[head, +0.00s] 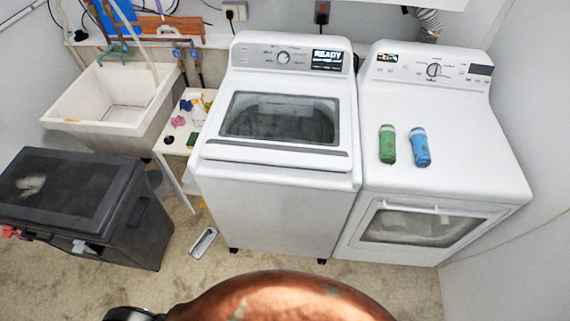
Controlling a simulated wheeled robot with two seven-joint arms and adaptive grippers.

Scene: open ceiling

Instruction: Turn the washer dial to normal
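The white top-loading washer (275,200) stands in the middle of the head view, its glass lid (280,118) closed. Its dial (283,57) is a round knob with a silver rim, on the control panel at the back. A lit screen (327,60) to the right of the dial reads "READY". The labels around the dial are too small to read, so I cannot tell which setting it points at. Neither of my grippers is in view, and nothing touches the dial.
A white dryer (380,225) with its own knob (433,70) stands right of the washer. A green bottle (388,145) and a blue bottle (420,147) are on it. A sink (65,110), small side table (172,150) and black bin (120,215) are at left. Carpeted floor lies in front.

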